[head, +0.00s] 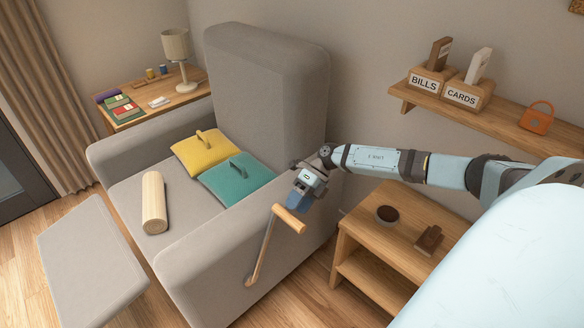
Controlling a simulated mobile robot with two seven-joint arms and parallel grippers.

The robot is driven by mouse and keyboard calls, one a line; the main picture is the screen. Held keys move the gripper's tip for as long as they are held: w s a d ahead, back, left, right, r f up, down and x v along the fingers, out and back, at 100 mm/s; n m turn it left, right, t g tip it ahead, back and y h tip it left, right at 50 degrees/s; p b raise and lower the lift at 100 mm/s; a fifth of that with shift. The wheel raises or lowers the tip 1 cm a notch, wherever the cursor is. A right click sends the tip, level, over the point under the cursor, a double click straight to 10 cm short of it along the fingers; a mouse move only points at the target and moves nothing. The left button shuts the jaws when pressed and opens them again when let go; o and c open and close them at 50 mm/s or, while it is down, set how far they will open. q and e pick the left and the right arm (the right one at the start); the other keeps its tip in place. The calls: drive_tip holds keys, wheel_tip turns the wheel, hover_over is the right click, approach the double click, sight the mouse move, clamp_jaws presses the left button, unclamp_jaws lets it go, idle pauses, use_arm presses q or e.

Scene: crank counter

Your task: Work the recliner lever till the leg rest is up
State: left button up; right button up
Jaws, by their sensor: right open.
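The grey recliner (210,262) stands in the middle, its back against the wall. Its lever (262,250) is on the side of the near armrest. The lever rises from a low pivot, leaning slightly right, to a wooden crossbar handle (290,219). The grey leg rest (92,262) is a flat panel standing out in front of the seat, at lower left. My right gripper (298,204) is open, just above and behind the handle, with its fingers close to it. I cannot tell whether they touch it. My left gripper is out of view.
Yellow (207,155) and teal (240,182) cushions and a cream bolster (154,203) lie on the seat. A wooden side table (398,240) with a dark round dish stands right of the lever. A wall shelf (478,112) hangs above. A lamp table (150,110) stands at back left.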

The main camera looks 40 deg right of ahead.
drive_tip(key=v, duration=1)
drive_tip(key=shift+p, duration=0.4)
